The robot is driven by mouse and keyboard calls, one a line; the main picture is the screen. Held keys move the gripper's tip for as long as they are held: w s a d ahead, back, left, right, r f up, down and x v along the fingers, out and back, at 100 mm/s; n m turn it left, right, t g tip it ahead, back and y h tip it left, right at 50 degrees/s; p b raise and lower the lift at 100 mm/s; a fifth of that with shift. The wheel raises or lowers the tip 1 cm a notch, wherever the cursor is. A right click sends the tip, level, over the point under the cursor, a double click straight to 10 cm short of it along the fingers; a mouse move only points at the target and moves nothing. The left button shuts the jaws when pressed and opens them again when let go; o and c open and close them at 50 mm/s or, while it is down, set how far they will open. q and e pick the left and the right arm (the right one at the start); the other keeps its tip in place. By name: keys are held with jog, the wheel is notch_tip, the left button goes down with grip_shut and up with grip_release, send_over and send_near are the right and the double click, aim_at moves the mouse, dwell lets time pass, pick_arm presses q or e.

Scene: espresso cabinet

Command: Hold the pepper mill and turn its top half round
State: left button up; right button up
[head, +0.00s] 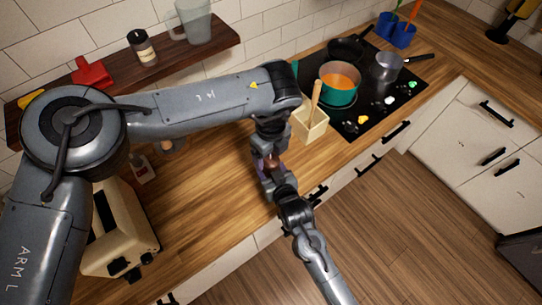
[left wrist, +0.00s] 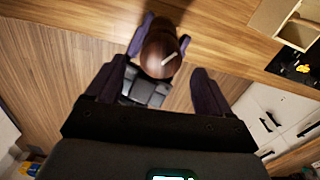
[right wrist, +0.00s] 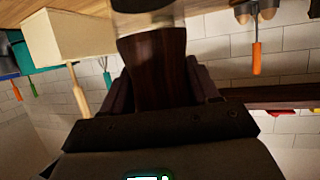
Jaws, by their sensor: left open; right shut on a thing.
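The pepper mill (head: 272,161) is small and partly covered by my grippers in the head view. In the left wrist view its rounded dark brown top (left wrist: 158,50) carries a pale bar-shaped mark. My right gripper (right wrist: 160,82) is shut on the mill's dark wooden body (right wrist: 155,62); a clear section (right wrist: 145,20) shows beside it. My left gripper (left wrist: 160,72) is open, its purple fingers on either side of the top with gaps. In the head view my left gripper (head: 268,152) is above my right gripper (head: 275,184).
The mill is near the counter's front edge. A cream utensil box (head: 309,122) stands close by, right of my left gripper. Beyond it is a hob with a teal pot (head: 340,84). A cream toaster (head: 118,232) stands at left. A wooden shelf (head: 205,40) runs along the wall.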

aim_at(271, 163)
pick_arm(q)
jog(key=shift+f, duration=1.3)
pick_arm(e)
jog(key=shift+r, duration=0.1)
pick_arm(q)
jog(key=c, duration=1)
jog(key=shift+c, duration=0.2)
jog(key=shift+m, duration=0.4)
jog(key=m, duration=0.4)
jog(key=shift+m, duration=2.1)
